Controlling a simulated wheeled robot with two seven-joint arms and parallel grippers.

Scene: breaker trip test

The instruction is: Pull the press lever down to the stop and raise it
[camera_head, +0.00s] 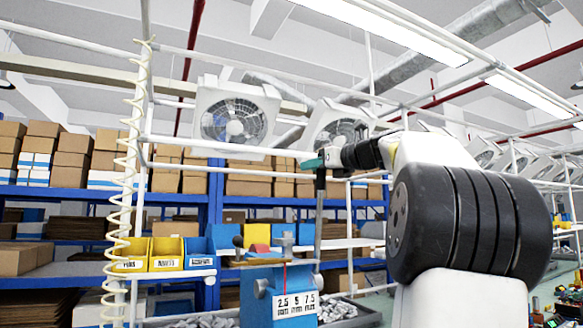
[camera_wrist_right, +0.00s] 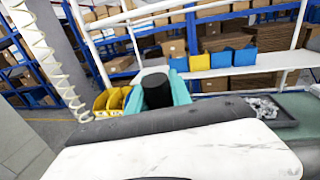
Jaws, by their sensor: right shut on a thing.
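The press (camera_head: 268,298) is a blue body with a white label reading 2.5, 5 and 7.5 mm, low in the middle of the head view. Its lever (camera_head: 319,225) is a grey rod standing almost upright at the press's right side. My right gripper (camera_head: 321,160) is at the top of the lever, shut on its dark grip. In the right wrist view the round black grip (camera_wrist_right: 157,90) sits between the teal fingers of my right gripper (camera_wrist_right: 158,95). The lower rod is hidden in that view. My left gripper is not in view.
Yellow bins (camera_head: 166,253) and blue bins (camera_head: 200,250) stand left of and behind the press. A dark tray of grey metal parts (camera_head: 345,310) lies at its right. A white post with a coiled hose (camera_head: 128,190) stands at the left. Shelves of boxes are behind.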

